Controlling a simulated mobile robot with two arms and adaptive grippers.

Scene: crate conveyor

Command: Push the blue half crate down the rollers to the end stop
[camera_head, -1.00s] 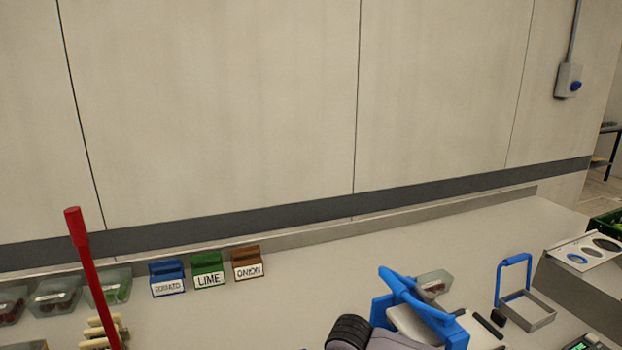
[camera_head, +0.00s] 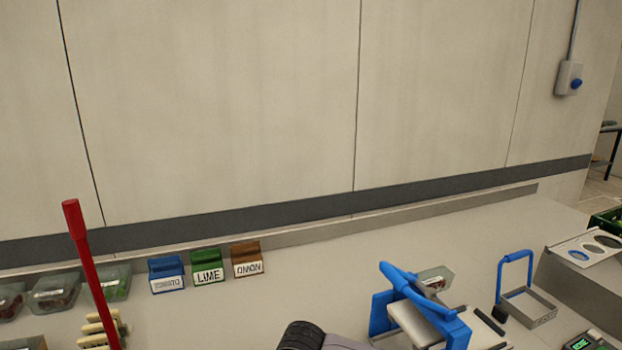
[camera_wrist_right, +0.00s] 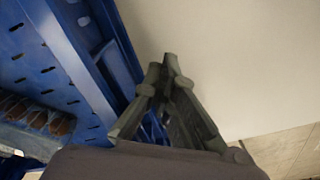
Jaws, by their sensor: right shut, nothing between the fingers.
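In the right wrist view a blue slotted crate wall (camera_wrist_right: 45,60) fills the left side. It looks like the blue half crate, but I cannot tell its whole shape. My right gripper (camera_wrist_right: 170,62) is shut and empty, its fingertips together. The gripper is just to the right of the blue crate in that picture; I cannot tell whether it touches it. The rollers and the end stop do not show clearly in any view. My left gripper is not in view.
Several brown rounded items (camera_wrist_right: 35,117) lie at the lower left of the wrist view. In the head view a counter (camera_head: 330,255) holds a blue-framed press (camera_head: 410,295), label blocks (camera_head: 208,266), clear tubs (camera_head: 53,292) and a blue-handled frame (camera_head: 525,305). A red rod (camera_head: 88,270) stands left.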

